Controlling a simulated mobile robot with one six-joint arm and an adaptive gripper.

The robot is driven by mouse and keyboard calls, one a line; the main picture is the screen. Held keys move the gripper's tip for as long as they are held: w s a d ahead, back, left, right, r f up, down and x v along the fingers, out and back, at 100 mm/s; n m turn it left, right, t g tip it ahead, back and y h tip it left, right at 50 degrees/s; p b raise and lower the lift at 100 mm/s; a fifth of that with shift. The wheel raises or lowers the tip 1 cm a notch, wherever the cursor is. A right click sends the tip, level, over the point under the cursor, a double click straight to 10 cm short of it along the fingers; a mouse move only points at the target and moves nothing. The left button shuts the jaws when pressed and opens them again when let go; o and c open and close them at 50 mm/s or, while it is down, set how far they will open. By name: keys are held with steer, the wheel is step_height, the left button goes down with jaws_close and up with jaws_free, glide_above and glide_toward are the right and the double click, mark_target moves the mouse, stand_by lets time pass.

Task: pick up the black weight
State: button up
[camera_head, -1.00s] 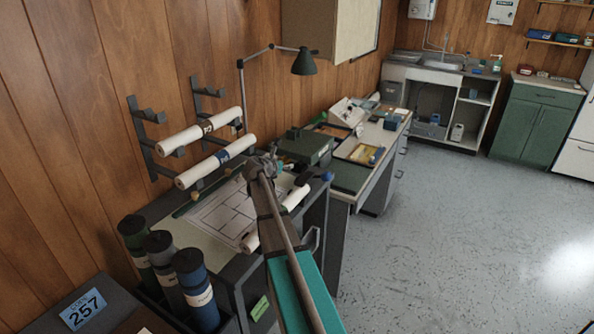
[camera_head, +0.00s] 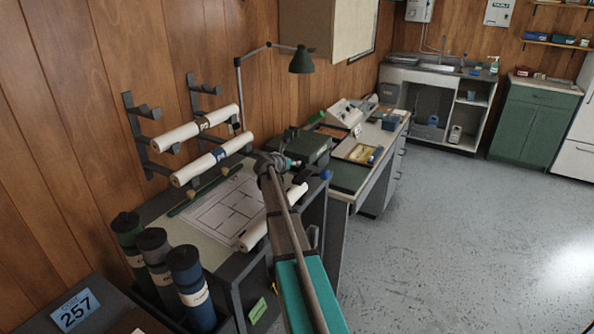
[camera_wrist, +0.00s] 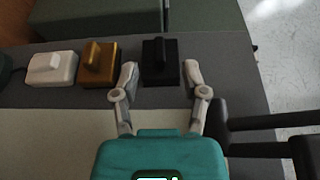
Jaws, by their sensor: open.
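The black weight (camera_wrist: 160,66) is a dark block with a raised grip on top. In the wrist view it stands upright on the grey strip along the far side of the drawing table. My gripper (camera_wrist: 160,72) is open, its two fingers reaching toward the weight with one tip on either side of its near part in the picture. I cannot tell whether they touch it. In the head view my gripper (camera_head: 291,163) is over the far end of the drawing table, and I cannot make out the black weight there.
A brass-coloured weight (camera_wrist: 99,64) and a white weight (camera_wrist: 52,68) stand in a row left of the black one. A green case (camera_head: 304,147) lies beyond. A rolled sheet (camera_head: 257,232) lies on the drawing table (camera_head: 163,230). A desk lamp (camera_head: 302,61) hangs above.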

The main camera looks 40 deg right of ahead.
steer(key=shift+w+d+f, duration=0.1)
steer(key=shift+d, duration=0.2)
steer(key=shift+b+x, duration=0.95)
steer(key=shift+x, duration=1.55)
jaws_close()
